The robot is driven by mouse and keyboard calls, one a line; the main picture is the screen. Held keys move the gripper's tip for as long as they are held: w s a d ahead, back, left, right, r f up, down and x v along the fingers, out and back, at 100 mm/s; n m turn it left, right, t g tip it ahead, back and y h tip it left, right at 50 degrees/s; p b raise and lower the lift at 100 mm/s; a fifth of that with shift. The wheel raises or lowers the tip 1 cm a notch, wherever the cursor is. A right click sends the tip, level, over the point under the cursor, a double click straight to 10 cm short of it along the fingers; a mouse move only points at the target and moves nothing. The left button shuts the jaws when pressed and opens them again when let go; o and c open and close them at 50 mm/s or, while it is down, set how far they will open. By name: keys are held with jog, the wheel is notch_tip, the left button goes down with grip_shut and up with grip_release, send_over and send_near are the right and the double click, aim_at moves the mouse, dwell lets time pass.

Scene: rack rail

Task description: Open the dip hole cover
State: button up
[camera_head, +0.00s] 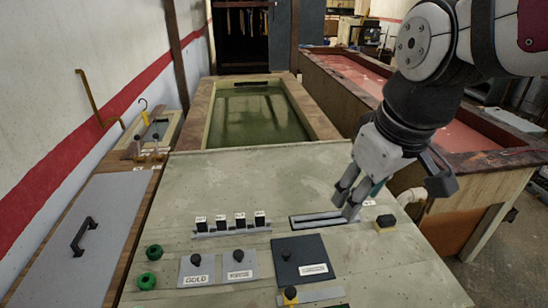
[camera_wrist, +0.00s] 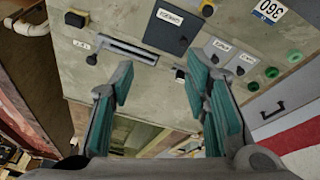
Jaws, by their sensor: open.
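A dark square plate (camera_head: 300,248) with a black knob and a white label lies on the front right of the sloped panel. Smaller grey plates with knobs, one (camera_head: 195,268) marked GOLD and another (camera_head: 238,265), lie left of it. I cannot tell from the labels which is the dip hole cover. In the wrist view the dark plate (camera_wrist: 170,25) is at the top middle. My gripper (camera_head: 348,203) is open and empty, over the right end of a grey slotted bar; whether it touches is unclear. In the wrist view its teal-padded fingers (camera_wrist: 160,85) are well apart.
A green tank (camera_head: 256,115) and a red tank (camera_head: 350,70) lie behind. A grey lid (camera_head: 75,245) with a black handle is at left.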

jog(key=w+a+f+n+g, duration=0.2)
jog(key=w+a+f+n, duration=0.3)
jog(key=w+f, duration=0.15)
jog(key=n+g, duration=0.1)
jog(key=n, duration=0.3)
send_near(287, 252)
jog(key=shift+h, duration=0.3)
jog(key=f, duration=0.8)
jog(key=shift+w+a+f+p, duration=0.15)
jog(key=shift+a+f+p, duration=0.2)
grip_shut()
